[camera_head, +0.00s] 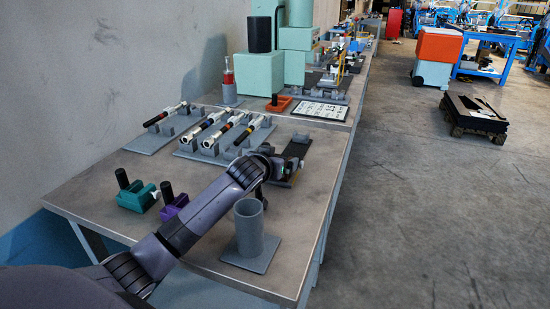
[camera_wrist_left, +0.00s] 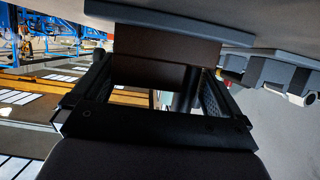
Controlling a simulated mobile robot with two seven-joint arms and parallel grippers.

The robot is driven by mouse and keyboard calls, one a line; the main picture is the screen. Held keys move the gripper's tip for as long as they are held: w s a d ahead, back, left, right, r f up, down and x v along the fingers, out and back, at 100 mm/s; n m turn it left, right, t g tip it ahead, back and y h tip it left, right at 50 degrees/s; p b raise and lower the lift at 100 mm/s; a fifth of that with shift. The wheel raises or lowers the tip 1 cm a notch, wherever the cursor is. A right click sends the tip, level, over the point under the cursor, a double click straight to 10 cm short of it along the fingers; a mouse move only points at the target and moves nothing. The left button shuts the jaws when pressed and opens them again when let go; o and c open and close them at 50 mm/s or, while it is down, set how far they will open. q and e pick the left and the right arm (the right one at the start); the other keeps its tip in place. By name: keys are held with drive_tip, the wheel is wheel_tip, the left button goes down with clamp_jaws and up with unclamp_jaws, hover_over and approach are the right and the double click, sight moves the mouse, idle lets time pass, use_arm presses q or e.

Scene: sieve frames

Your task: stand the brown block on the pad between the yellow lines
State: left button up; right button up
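The brown block (camera_wrist_left: 165,48) fills the space between the fingers of my left gripper (camera_wrist_left: 158,85) in the left wrist view. Both fingers lie against its sides, and the gripper looks shut on it. A dark flat plate (camera_wrist_left: 180,20) lies along the block's far end; I cannot tell whether they touch. In the head view my left gripper (camera_head: 274,169) is low over the dark pad (camera_head: 297,150) near the table's right edge. The gripper hides the block and part of the pad there. My right gripper is not in view.
A grey cup on a plate (camera_head: 250,228) stands near the front edge, beside my left arm. Green (camera_head: 137,196) and purple (camera_head: 173,205) handled blocks sit left of the arm. Tools on racks (camera_head: 222,137) lie behind. Bare table (camera_head: 325,165) shows right of the pad.

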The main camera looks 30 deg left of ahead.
use_arm(q)
wheel_tip(320, 180, up, 20)
idle(0.5)
idle(0.4)
